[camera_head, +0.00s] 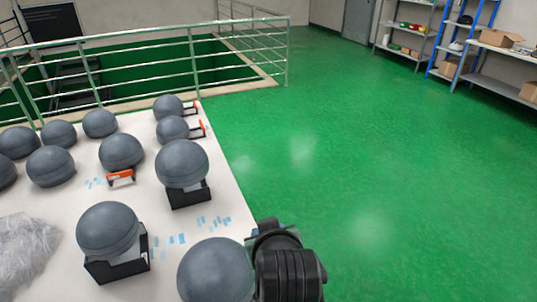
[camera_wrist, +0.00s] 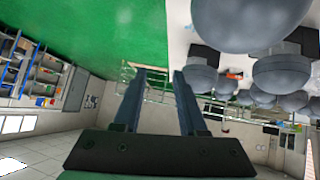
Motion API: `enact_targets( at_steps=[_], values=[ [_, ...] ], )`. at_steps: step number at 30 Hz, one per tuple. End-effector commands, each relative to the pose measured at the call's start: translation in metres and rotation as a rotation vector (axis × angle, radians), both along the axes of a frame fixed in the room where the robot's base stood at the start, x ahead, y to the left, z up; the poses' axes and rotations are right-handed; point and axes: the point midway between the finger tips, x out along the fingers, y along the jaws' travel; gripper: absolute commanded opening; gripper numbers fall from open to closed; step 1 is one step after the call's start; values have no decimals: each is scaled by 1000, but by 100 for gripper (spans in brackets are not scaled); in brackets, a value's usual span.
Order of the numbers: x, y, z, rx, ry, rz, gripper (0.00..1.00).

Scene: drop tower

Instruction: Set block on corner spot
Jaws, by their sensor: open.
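My gripper (camera_wrist: 158,78) is open in the wrist view, with its two dark fingers apart and nothing between them. In the head view my dark arm end shows at the bottom, beside the right edge of a white table (camera_head: 215,238). Grey domed objects stand on the table. One dome (camera_head: 182,162) sits on a black block-like base (camera_head: 189,197), and another dome (camera_head: 107,229) sits on a similar base (camera_head: 118,268). A nearer dome (camera_head: 215,270) is partly hidden by my arm. Blue marks (camera_head: 213,222) lie on the tabletop. I cannot tell which thing is the block or which place is the corner spot.
Orange-handled pieces (camera_head: 121,176) stand among the domes. Crumpled clear plastic (camera_head: 25,255) lies at the table's left. A metal railing (camera_head: 160,68) runs behind the table. The green floor (camera_head: 370,170) to the right is clear, with shelves (camera_head: 480,72) at the far right.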

Motion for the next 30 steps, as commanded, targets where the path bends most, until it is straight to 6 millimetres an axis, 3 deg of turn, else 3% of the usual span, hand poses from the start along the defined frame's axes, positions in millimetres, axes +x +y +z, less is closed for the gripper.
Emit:
enact_targets(
  at_steps=[1, 5, 6, 9, 13, 15, 19, 30],
  values=[
    [15, 1, 53, 11, -162, -20, 41],
    [21, 2, 187, 72, -567, -70, 41],
    [15, 2, 227, 94, -688, -79, 41],
    [-16, 2, 318, 158, -972, -93, 41],
    [-70, 0, 402, 232, -1264, -95, 41],
    [-94, 0, 429, 263, -1372, -91, 41],
    [-122, -3, 454, 293, -1483, -89, 41],
    [-127, -3, 458, 298, -1503, -87, 41]
  ],
)
